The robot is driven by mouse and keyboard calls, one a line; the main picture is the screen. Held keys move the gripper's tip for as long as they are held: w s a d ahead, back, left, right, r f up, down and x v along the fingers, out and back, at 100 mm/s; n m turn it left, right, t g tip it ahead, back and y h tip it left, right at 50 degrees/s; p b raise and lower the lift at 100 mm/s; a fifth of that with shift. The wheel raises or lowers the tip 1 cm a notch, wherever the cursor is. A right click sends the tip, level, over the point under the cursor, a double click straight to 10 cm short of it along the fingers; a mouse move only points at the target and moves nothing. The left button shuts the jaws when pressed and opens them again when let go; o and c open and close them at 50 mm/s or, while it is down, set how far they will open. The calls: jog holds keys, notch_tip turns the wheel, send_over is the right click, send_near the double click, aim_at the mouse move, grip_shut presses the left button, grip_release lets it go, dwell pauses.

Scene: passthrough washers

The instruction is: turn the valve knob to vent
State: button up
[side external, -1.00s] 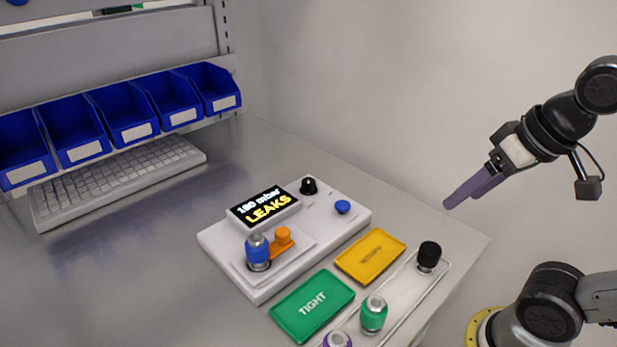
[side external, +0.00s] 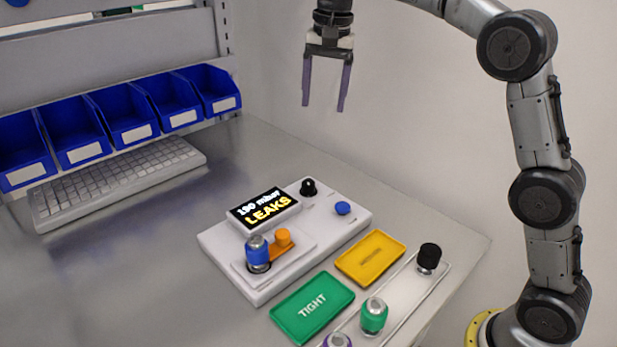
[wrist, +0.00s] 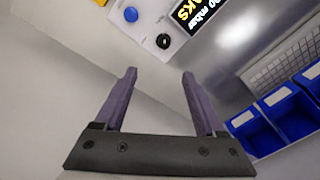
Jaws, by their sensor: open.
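The valve knob (side external: 308,187) is a small black knob at the back corner of the white test unit (side external: 343,225), right of the display. It also shows in the wrist view (wrist: 163,41), where a light mark is on it. The display (side external: 264,207) reads 190 mbar and LEAKS. A blue-and-silver part (side external: 257,253) stands upright in the unit's front fixture beside an orange clamp (side external: 282,240). My gripper (side external: 324,108) is open and empty, pointing down high above and behind the knob, clear of it. Its two purple fingers (wrist: 158,73) are spread in the wrist view.
A blue button (side external: 343,208) sits right of the knob. A green TIGHT tray (side external: 312,306) and a yellow tray (side external: 370,258) lie in front. A rack (side external: 397,304) holds several capped parts. Blue bins (side external: 124,115) and a keyboard (side external: 118,180) stand at left.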

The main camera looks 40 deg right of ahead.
jog(key=g, duration=0.1)
send_over(308, 182)
notch_tip(308, 182, down, 7)
notch_tip(308, 182, down, 14)
jog(key=shift+d+f, duration=0.1)
grip_shut()
dwell(0.4)
